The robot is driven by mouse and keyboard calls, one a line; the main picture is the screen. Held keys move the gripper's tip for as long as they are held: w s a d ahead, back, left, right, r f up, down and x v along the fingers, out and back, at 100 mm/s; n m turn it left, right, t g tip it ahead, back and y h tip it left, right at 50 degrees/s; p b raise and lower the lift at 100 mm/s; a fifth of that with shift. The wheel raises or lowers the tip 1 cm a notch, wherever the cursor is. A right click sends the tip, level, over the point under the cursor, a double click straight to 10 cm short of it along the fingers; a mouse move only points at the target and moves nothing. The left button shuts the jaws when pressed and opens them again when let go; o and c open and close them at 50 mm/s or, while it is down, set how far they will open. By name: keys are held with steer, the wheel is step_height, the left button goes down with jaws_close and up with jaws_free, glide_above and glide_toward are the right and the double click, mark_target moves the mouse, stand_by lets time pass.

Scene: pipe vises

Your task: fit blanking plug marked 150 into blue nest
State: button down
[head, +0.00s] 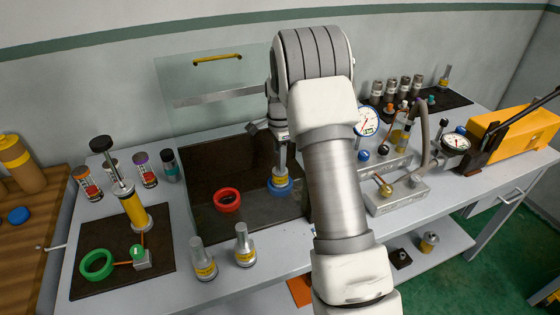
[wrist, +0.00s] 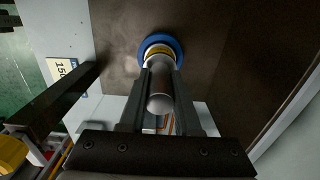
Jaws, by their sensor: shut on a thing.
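My gripper (head: 281,150) is shut on a metal plug with a yellow band (head: 280,173), held upright over the blue nest (head: 281,188). The wrist view shows the two fingers (wrist: 160,88) on either side of the plug's grey shank (wrist: 159,92). The plug's yellow-banded end is inside the outline of the blue ring (wrist: 174,43). I cannot tell whether it is fully seated. The marking on the held plug is not readable.
A red ring nest (head: 227,200) sits left of the blue one in the dark tray (head: 200,171). Two similar plugs (head: 204,259) (head: 244,245) stand at the bench front. A clear raised cover with a yellow handle (head: 217,59) is behind. Gauges and fittings (head: 398,188) crowd the right.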

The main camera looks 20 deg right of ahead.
steer(key=shift+f, duration=0.1)
steer(key=c, duration=0.6)
jaws_free()
steer(key=shift+f, duration=0.1)
step_height(320, 180, up, 12)
steer(key=shift+r+p, duration=0.2)
steer(key=shift+p, duration=0.1)
steer(key=s+a+r+n+t, duration=0.2)
steer(key=s+a+r+n, duration=0.2)
steer(key=s+r, duration=0.3)
steer(key=s+a+r+n+t, duration=0.1)
steer(key=s+a+r+n, duration=0.3)
steer(key=s, duration=0.5)
steer(key=s+a+n+t, duration=0.1)
steer(key=s+n, duration=0.2)
steer(key=s, duration=0.2)
steer(key=s+a+f+n, duration=0.1)
steer(key=s+n, duration=0.2)
steer(key=s, duration=0.2)
steer(key=s+a+n+t, duration=0.1)
steer(key=s+n, duration=0.3)
steer(key=s, duration=0.2)
steer(key=shift+a+f+t, duration=0.15)
steer(key=shift+a+t, duration=0.1)
steer(key=shift+t, duration=0.05)
